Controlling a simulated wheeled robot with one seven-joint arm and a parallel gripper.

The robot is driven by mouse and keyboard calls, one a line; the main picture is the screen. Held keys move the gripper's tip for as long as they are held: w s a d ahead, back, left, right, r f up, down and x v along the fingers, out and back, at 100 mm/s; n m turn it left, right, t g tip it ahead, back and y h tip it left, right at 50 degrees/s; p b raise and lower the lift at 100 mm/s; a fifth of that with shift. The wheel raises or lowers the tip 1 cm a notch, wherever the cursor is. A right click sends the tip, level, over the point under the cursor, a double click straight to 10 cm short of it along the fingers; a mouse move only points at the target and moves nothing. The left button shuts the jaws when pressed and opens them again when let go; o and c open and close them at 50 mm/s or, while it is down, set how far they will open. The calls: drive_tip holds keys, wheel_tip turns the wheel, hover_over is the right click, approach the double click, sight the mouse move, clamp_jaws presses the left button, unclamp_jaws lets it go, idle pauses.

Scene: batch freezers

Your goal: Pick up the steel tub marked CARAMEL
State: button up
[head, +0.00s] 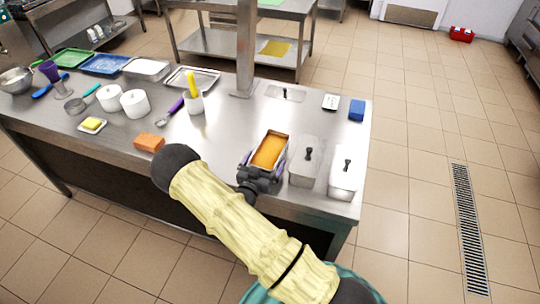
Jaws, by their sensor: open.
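An open steel tub (273,133) with orange-brown filling stands near the front right of the steel table. No label on it can be read, so I cannot confirm the CARAMEL mark. My gripper (264,160) is at the tub's near end, its fingers spread along the two sides. The jaws are open; whether a finger touches the tub cannot be told. The tub appears to rest on the table. My wrist and forearm hide the table edge in front of it.
Two lidded steel tubs (305,161) (345,176) stand close on the right. An orange sponge (149,143) lies to the left. A post (245,45) rises behind, with a white container of utensils (194,103) left of it. The table (225,140) is bare between sponge and tub.

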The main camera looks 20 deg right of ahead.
drive_tip(key=shift+c, duration=0.2)
drive_tip(key=c, duration=1.4)
drive_tip(key=shift+o, duration=0.2)
drive_tip(key=shift+r, duration=0.1)
wheel_tip(320, 180, up, 10)
drive_tip(key=b, duration=0.2)
